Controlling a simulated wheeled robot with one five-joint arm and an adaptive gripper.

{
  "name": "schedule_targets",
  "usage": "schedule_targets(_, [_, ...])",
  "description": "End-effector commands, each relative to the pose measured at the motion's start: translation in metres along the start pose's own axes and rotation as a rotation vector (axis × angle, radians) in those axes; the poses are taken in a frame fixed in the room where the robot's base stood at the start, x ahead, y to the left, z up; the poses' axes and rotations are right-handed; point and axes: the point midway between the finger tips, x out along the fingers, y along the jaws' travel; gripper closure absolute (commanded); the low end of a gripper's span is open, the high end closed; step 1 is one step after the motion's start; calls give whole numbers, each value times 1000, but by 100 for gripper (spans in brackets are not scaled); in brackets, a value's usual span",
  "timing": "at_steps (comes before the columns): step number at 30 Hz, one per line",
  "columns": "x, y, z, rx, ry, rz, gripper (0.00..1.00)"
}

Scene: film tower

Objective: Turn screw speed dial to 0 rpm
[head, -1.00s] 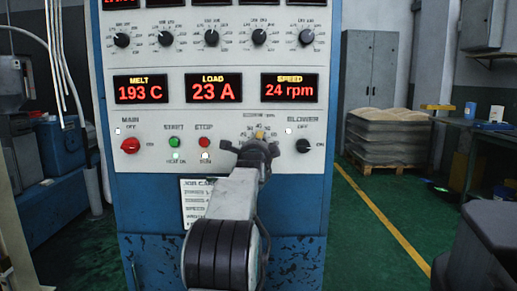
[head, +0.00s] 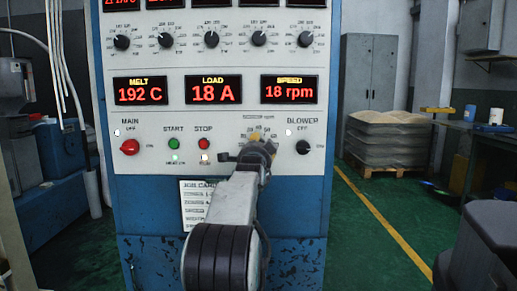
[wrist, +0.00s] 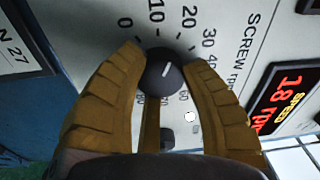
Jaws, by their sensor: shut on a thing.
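The screw speed dial is a dark round knob (wrist: 162,78) with a white pointer line. In the wrist view the line slants toward the upper right, near the 20 mark, with 0 and 10 further left. My gripper (wrist: 165,62) is shut on this knob, one tan finger on each side. In the head view my gripper (head: 257,150) is at the dial and hides the knob; only part of the scale shows above it. The speed display (head: 289,89) reads 18 rpm, and it also shows in the wrist view (wrist: 287,97).
The blower knob (head: 303,146) is close to the right of my gripper. The green start button (head: 174,143), the stop button (head: 204,143) and the red main knob (head: 130,147) are to the left. A job card (head: 193,205) is below, partly behind my arm.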

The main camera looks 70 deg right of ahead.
Motion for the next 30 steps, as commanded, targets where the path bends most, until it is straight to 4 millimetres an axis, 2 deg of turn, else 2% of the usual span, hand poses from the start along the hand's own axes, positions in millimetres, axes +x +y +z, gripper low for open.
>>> schedule_targets(3, [0, -2, -2, 1, 4, -5, 91])
schedule_targets(4, [0, -2, -2, 1, 4, -5, 57])
schedule_targets(12, [0, -1, -1, 1, 1, -3, 33])
schedule_targets(23, [-2, -2, 0, 2, 0, -3, 32])
schedule_targets(30, [-20, -2, 0, 2, 0, -2, 32])
